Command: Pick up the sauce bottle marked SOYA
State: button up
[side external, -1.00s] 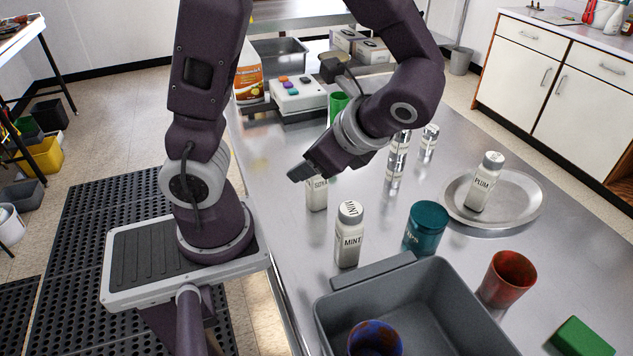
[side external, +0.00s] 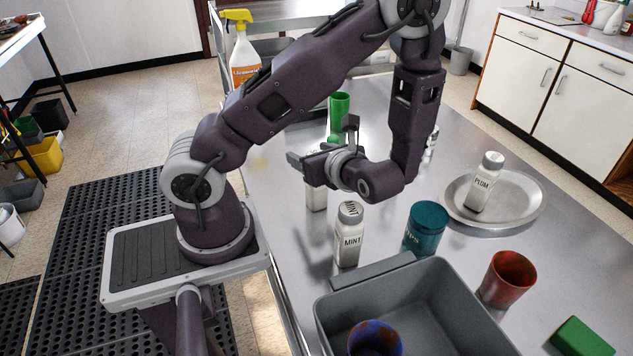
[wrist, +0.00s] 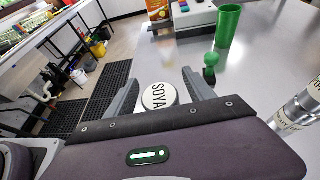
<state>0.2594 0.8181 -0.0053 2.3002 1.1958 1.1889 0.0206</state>
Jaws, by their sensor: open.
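The white SOYA bottle (side external: 316,198) stands upright on the steel table, its top and label hidden behind my gripper in the side view. In the wrist view, its round white cap marked SOYA (wrist: 159,97) lies between my two fingers, with a gap to the right one. My gripper (side external: 297,161) is open and level, at about the height of the bottle's top; its fingers also show in the wrist view (wrist: 160,84). I cannot tell how far down the fingers reach beside the bottle.
A MINT bottle (side external: 348,236) stands close in front, with a teal tin (side external: 426,228) beside it. A PLUM bottle (side external: 485,183) stands on a round metal tray (side external: 525,207). A grey bin (side external: 330,312), red cup (side external: 508,279) and green cup (side external: 340,107) are also on the table.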

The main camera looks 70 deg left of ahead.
jog(key=shift+a, duration=0.1)
grip_shut()
dwell(0.4)
